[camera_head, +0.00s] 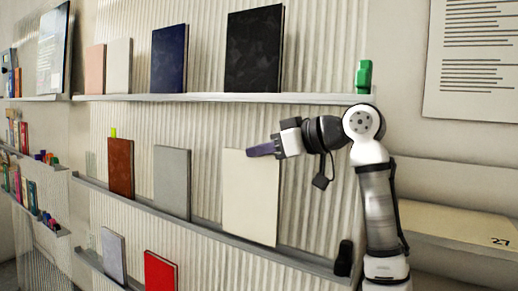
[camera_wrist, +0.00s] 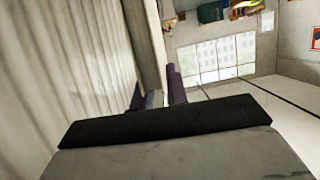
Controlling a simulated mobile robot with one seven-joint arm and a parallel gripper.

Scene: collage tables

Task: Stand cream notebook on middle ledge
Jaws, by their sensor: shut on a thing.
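The cream notebook (camera_head: 250,200) is upright against the corrugated wall at the right part of the middle ledge (camera_head: 205,224). Its lower edge is at the ledge; whether it bears fully on it I cannot tell. My gripper (camera_head: 262,150) reaches in from the right at the notebook's top edge and is shut on it. The dark fingers cover part of that edge. In the wrist view, the two purple-grey fingers of my gripper (camera_wrist: 157,92) point away, with a pale strip between and beyond them; the grip itself is mostly hidden by the dark gripper body.
A grey notebook (camera_head: 172,182) and a brown one (camera_head: 120,168) stand left on the same ledge. A black object (camera_head: 343,258) stands at its right end. The upper ledge (camera_head: 215,97) holds several books and a green object (camera_head: 364,77). A red book (camera_head: 160,272) stands below.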

